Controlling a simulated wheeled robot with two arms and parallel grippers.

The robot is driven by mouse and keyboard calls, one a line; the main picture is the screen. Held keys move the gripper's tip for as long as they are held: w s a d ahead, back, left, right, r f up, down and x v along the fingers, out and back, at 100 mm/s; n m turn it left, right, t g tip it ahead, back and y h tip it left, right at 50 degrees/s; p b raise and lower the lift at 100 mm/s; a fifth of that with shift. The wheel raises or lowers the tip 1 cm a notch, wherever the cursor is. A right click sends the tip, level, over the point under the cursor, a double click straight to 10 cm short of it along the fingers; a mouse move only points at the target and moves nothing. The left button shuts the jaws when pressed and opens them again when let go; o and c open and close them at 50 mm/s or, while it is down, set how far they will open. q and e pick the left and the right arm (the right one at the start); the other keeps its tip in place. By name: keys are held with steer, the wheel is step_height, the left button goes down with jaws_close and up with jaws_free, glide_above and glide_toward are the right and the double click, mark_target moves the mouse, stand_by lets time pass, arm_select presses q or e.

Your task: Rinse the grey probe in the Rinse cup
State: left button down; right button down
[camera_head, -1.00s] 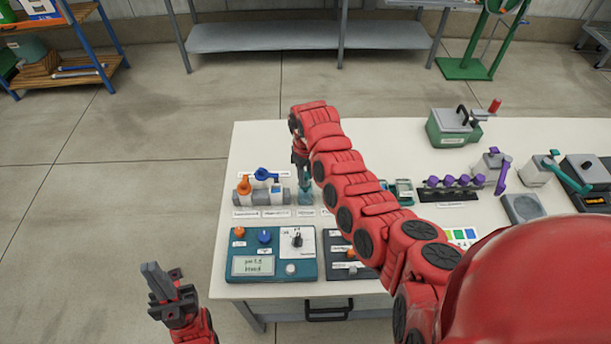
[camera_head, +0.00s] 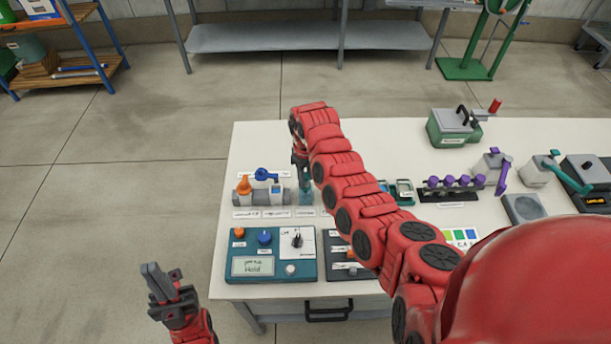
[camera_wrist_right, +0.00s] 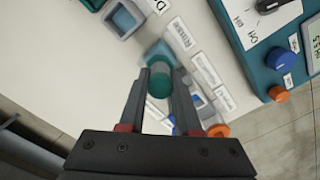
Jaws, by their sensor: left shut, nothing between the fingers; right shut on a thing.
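My right gripper (camera_head: 301,167) is above the Rinse cup (camera_head: 305,197) near the table's left side. The pale teal cup (camera_wrist_right: 160,50) lies just past the fingertips, beside a "Rinse" label (camera_wrist_right: 180,33). I cannot tell how deep the probe's lower end is in the cup. My left gripper (camera_head: 152,272) is shut and empty, off the table's left edge.
A grey holder (camera_head: 239,198) with an orange-topped probe (camera_head: 243,185) and a blue-topped one (camera_head: 264,174) stands just left of the cup. A teal meter (camera_head: 240,286) with knobs and a display is in front. My right arm hides part of the table.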

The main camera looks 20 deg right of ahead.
steer(key=shift+r, duration=0.2)
steer(key=shift+r+p, duration=0.45)
steer(key=shift+r, duration=0.25)
steer(key=shift+f, duration=0.15)
steer(key=shift+f+b, duration=0.5)
steer(key=shift+f, duration=0.2)
steer(key=shift+r+p, duration=1.45)
steer(key=shift+r, duration=2.8)
